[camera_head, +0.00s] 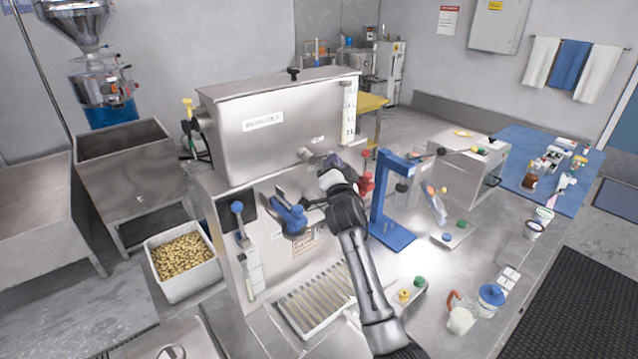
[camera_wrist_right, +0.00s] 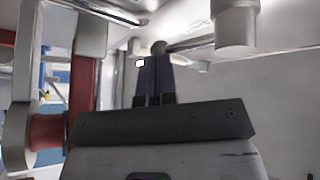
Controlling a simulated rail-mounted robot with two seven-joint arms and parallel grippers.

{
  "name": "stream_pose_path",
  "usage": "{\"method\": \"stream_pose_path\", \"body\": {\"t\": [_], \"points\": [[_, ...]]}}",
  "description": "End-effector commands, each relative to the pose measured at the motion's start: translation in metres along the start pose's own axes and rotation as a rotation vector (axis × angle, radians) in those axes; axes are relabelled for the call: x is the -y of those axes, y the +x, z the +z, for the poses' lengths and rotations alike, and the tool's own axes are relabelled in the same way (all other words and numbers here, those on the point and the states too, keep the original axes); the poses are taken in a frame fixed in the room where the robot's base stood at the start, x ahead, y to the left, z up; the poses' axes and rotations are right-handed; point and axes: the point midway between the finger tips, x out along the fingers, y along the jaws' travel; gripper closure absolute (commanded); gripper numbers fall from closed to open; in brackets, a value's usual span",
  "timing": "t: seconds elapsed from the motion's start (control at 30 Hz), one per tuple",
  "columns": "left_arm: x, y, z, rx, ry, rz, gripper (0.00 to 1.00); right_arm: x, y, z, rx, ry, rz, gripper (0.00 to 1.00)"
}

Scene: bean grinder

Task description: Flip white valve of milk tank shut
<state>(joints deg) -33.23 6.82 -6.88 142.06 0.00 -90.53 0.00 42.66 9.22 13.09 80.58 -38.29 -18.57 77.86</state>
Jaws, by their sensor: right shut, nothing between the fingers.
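The milk tank (camera_head: 275,125) is a lidded steel box with a label, on top of the steel machine. My right gripper (camera_head: 333,161) is by the lower right of the tank's front, its dark purple fingers partly hidden by its own wrist. In the right wrist view its fingers (camera_wrist_right: 154,75) are shut together and hold nothing. My left gripper is out of view.
A blue stand (camera_head: 388,205) and red handle (camera_head: 366,183) are close to the right of my right gripper. A blue-handled part (camera_head: 290,216) sticks out of the machine front below left. A slatted drip tray (camera_head: 315,300) lies below. The counter's right middle is partly clear.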

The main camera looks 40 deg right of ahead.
Motion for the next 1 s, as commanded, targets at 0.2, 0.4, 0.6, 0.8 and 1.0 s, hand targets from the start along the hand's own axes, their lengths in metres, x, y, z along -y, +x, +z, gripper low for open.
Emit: {"method": "stream_pose_path", "body": {"t": [0.2,0.4,0.6,0.8,1.0], "points": [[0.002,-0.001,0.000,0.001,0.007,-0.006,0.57,0.009,0.004,-0.008,-0.003,0.002,-0.002,1.00],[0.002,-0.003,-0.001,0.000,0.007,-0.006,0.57,0.033,0.013,-0.037,-0.010,0.001,-0.008,1.00],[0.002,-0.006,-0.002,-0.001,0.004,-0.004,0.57,0.031,-0.003,-0.081,-0.008,-0.002,-0.009,1.00],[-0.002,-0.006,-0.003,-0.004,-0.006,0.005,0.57,0.029,-0.016,-0.117,-0.005,-0.001,-0.005,1.00],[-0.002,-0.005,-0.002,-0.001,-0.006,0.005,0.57,0.028,-0.024,-0.141,-0.002,-0.001,-0.003,1.00]]}}
